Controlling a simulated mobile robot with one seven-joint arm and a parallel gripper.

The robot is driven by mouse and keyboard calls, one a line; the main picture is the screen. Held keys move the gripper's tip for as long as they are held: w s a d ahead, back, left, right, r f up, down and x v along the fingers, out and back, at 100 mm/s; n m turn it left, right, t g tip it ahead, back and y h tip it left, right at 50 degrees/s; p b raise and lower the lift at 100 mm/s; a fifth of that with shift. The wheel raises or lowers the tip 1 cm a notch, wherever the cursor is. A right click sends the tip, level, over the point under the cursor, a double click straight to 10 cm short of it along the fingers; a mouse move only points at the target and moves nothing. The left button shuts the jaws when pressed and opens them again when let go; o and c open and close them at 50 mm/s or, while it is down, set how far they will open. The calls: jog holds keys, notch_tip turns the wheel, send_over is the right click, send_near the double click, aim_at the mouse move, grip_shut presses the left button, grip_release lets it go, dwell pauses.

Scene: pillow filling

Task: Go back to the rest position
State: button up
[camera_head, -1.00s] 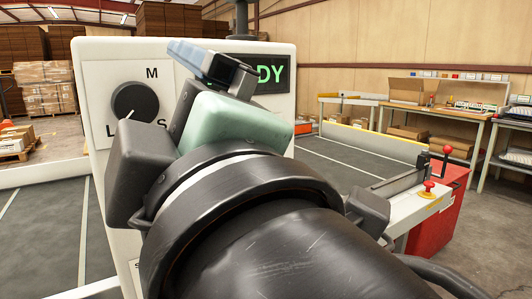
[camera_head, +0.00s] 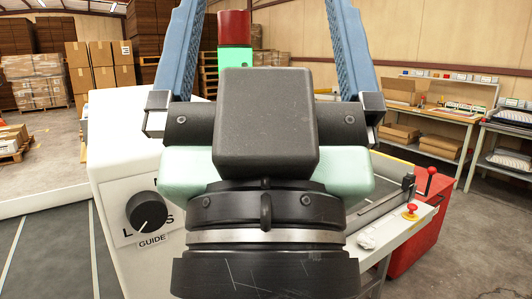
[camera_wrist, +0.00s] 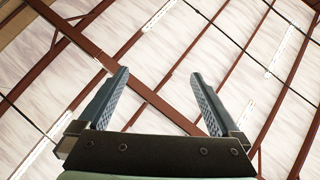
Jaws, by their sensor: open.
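My gripper (camera_head: 265,40) points upward in front of the head camera, with its two blue ridged fingers spread wide apart. It is open and nothing is between the fingers. In the wrist view the open fingers (camera_wrist: 162,90) stand against the ceiling beams, also empty. The wrist and gripper body fill the middle of the head view and hide much of the white machine panel (camera_head: 115,185) behind them.
The panel carries a black knob (camera_head: 147,212) marked GUIDE. A red and green signal light (camera_head: 234,30) shows between the fingers. A red cabinet (camera_head: 412,240) with a red-knobbed lever (camera_head: 430,172) stands at right. Workbenches (camera_head: 430,115) and stacked boxes (camera_head: 100,65) are farther back.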

notch_tip(320, 180, up, 14)
jog(key=p, duration=1.2)
jog(key=shift+r, duration=0.15)
